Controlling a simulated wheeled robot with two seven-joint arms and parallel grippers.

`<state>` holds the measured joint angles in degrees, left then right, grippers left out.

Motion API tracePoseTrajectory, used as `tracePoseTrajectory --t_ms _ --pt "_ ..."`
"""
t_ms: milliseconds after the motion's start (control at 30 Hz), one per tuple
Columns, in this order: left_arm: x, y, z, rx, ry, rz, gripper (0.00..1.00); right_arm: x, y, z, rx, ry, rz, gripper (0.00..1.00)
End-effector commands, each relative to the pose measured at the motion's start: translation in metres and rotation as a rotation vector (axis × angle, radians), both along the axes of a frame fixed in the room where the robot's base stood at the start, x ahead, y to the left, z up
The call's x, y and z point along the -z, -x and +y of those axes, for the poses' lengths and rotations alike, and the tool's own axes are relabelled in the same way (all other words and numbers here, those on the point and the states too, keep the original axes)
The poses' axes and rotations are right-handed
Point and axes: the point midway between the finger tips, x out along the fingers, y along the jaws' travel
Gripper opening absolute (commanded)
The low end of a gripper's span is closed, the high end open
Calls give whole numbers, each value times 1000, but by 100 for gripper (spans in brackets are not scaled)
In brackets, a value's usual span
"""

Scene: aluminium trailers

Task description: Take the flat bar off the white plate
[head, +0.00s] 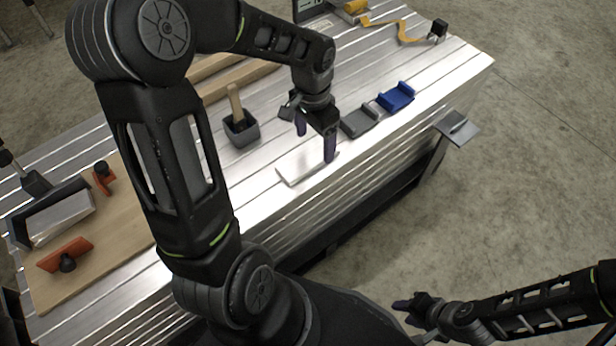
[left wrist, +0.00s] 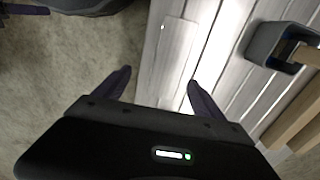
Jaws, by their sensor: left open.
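The white plate (head: 290,178) lies flat near the front edge of the metal trailer bed. A pale flat shape, which I take for the plate, shows in the left wrist view (left wrist: 178,48) beyond my fingers. I cannot clearly tell a flat bar apart from the pale plate in either view. My left gripper (head: 315,143) is open, fingers pointing down, over or beside the plate's far right end; its fingers are apart and empty in the left wrist view (left wrist: 158,80). My right gripper (head: 412,306) is low, away from the bed; its jaw opening is unclear.
A grey pot (head: 241,132) with a wooden-handled tool stands behind the plate. A grey block (head: 360,121) and a blue block (head: 396,97) lie to its right. A small grey shelf (head: 458,130) sticks out at right.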

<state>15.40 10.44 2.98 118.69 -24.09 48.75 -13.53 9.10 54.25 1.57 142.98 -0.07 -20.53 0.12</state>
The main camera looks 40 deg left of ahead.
Motion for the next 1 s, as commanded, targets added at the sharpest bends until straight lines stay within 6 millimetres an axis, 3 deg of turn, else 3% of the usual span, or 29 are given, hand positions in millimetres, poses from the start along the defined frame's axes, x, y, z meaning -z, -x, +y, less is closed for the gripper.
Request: tracePoseTrajectory --t_ms 33,100,367,700,1000 --pt "0 1 10 0 -20 0 80 12 0 0 0 0 -1 36" --pt "-7 3 17 3 -35 6 80 13 0 0 0 0 -1 36" --pt "-11 5 18 4 -38 12 80 10 0 0 -1 0 -1 36" --pt "16 5 18 3 -38 14 80 19 -1 -1 3 1 -3 36" --pt "17 5 18 3 -37 13 80 18 -2 -1 3 2 -3 36"
